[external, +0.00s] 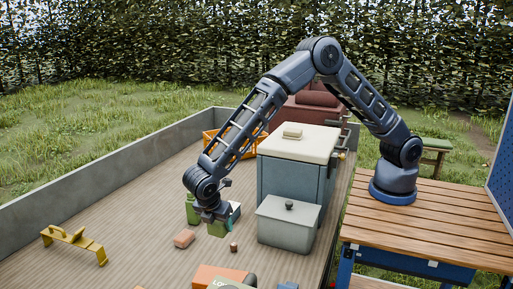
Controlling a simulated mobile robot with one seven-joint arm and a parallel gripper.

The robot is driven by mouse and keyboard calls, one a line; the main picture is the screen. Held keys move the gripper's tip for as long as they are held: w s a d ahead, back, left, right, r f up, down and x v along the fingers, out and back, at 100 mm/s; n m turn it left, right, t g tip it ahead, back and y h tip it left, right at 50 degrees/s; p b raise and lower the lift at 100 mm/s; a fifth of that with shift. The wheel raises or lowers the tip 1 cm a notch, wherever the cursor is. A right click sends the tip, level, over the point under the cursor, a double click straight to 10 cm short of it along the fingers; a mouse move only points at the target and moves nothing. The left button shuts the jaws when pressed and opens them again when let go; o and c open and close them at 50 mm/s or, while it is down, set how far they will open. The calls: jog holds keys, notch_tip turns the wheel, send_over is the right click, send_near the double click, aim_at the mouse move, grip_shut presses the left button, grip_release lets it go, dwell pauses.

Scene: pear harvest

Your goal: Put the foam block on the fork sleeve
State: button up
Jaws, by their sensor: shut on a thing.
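My gripper (213,217) points down above the wooden deck, left of the grey boxes. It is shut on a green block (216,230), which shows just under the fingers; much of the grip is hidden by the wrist. I cannot tell for sure whether this is the foam block.
A grey lidded box (288,226) and a taller blue-grey chest (291,176) stand right of the gripper. A green object (191,207) is close behind it. A small brown cylinder (234,247) and an orange item (215,274) lie in front. The deck's left side is mostly clear.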

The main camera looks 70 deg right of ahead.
jog(key=shift+w+a, duration=0.2)
jog(key=shift+a, duration=0.1)
jog(key=shift+f, duration=0.35)
notch_tip(320, 180, down, 19)
jog(key=shift+f, duration=0.1)
jog(key=o, duration=1)
jog(key=v, duration=1.2)
